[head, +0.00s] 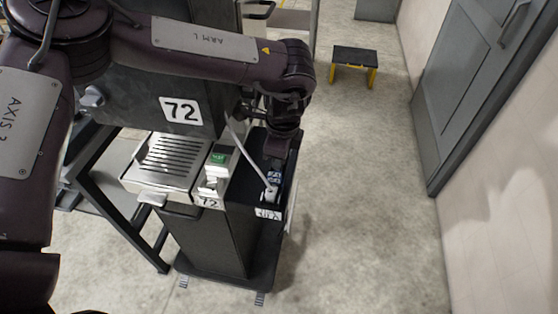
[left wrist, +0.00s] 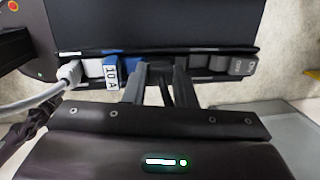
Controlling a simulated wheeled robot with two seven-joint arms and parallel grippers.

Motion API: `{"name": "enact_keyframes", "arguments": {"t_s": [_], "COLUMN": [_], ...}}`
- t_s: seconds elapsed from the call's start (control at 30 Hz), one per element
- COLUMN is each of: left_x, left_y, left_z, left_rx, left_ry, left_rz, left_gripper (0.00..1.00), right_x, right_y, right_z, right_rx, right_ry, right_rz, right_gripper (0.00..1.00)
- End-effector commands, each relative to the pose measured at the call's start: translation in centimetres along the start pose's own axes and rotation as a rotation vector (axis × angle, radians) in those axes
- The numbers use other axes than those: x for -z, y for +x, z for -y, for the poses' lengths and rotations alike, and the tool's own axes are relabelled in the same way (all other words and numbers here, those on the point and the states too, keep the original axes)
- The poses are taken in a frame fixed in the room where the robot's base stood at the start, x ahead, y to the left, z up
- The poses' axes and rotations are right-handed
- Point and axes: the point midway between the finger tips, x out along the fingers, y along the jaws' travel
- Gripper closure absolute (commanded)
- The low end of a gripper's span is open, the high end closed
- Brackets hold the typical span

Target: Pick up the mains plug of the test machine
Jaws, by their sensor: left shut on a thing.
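A white plug (left wrist: 70,72) with a pale cable sits at the left end of a row of connectors in the left wrist view. In the head view the cable runs down from the machine marked 72 to the white plug (head: 271,192) near the front edge of a dark top. My left gripper (head: 276,160) points down just behind it. In the wrist view its fingers (left wrist: 163,72) are right of the white plug and a blue piece marked 10A (left wrist: 111,75), apart from both. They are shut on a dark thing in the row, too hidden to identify. My right gripper is out of view.
Several grey pieces (left wrist: 222,64) continue the row to the right. The machine's slotted metal tray (head: 170,160) and a white holder with a green top (head: 218,160) stand left of the gripper. A yellow-legged stool (head: 354,58) is farther back. The floor at right is clear.

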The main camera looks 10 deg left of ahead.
Motion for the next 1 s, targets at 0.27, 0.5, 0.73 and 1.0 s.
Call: {"name": "enact_keyframes", "arguments": {"t_s": [0.27,0.5,0.73,1.0], "left_x": [0.0,-0.1,0.9,8.1], "left_y": [-0.1,-1.4,-3.4,-3.8], "left_z": [0.2,0.5,0.7,1.1], "left_rx": [0.005,0.01,0.006,0.004], "left_ry": [-0.002,-0.004,0.003,0.005], "left_rz": [-0.001,-0.003,-0.002,-0.003], "left_gripper": [1.0,1.0,1.0,1.0], "right_x": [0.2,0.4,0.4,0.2], "right_y": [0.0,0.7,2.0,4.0], "right_z": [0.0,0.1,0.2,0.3], "right_rx": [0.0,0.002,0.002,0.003], "right_ry": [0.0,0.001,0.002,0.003], "right_rz": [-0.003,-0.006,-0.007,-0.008], "right_gripper": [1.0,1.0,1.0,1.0]}}
